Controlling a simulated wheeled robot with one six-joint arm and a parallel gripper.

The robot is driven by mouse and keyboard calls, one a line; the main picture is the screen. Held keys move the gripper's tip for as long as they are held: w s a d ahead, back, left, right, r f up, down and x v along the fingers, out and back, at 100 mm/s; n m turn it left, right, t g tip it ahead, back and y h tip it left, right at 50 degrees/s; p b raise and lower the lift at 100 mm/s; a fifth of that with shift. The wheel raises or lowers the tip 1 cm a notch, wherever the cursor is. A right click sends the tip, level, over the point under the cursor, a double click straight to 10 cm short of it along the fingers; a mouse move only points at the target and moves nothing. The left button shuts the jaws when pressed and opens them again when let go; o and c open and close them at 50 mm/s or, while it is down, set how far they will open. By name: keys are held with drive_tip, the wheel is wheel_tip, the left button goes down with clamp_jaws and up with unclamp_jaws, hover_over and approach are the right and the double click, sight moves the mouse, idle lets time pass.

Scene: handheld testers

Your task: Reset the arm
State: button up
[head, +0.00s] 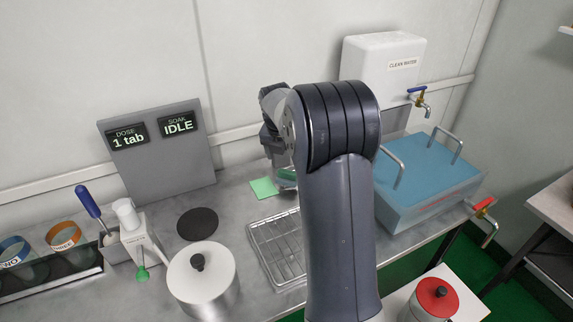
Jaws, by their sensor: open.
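My arm (338,200) rises through the middle of the head view and bends over at the top. My gripper (284,178) hangs on the far side of the arm, above the back of the grey counter (225,270). It is open. The arm hides much of it, and I see nothing held in it. A green pad (264,188) lies on the counter just left of it in the picture.
A wire rack (277,246), lidded pot (202,276) and black disc (198,224) stand left of my arm. A display panel (160,160) reads "1 tab" and "IDLE". Right are a blue-lidded bath (428,170), a clean water tank (382,65) and a red-lidded pot (437,298).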

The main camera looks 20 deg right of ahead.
sight(287, 172)
drive_tip(key=v, duration=0.5)
drive_tip(key=shift+r, duration=0.15)
drive_tip(key=b+x, duration=0.1)
drive_tip(key=x, duration=1.1)
drive_tip(key=shift+f, duration=0.45)
drive_tip(key=shift+r+p, duration=0.35)
drive_tip(key=shift+r, duration=2.2)
